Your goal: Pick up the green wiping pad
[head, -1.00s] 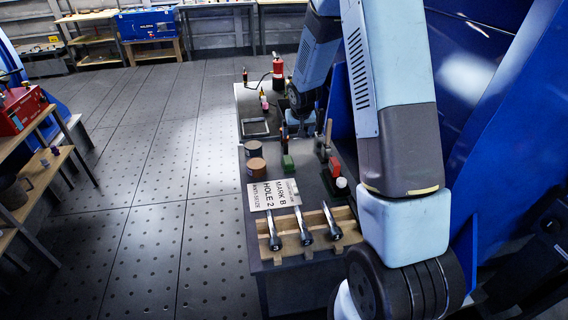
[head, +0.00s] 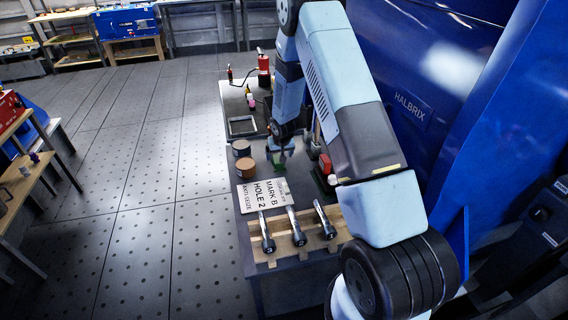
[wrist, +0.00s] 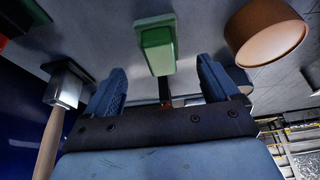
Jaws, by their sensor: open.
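The green wiping pad (head: 278,159) lies on the dark bench top, partly hidden by my gripper in the head view. In the wrist view the pad (wrist: 157,48) is a green block with a darker green part at its top end. My gripper (wrist: 160,85) is open, with its two blue fingers apart. The pad shows between and beyond the fingertips, and nothing is held. In the head view my gripper (head: 283,143) is just above the pad; I cannot tell whether it touches it.
Two round tins, one dark (head: 241,148) and one brown (head: 246,169), stand left of the pad. A lettered sign (head: 262,195) and a wooden rack (head: 333,244) holding three metal tools are nearer. A wooden-handled tool (wrist: 50,140) lies left in the wrist view.

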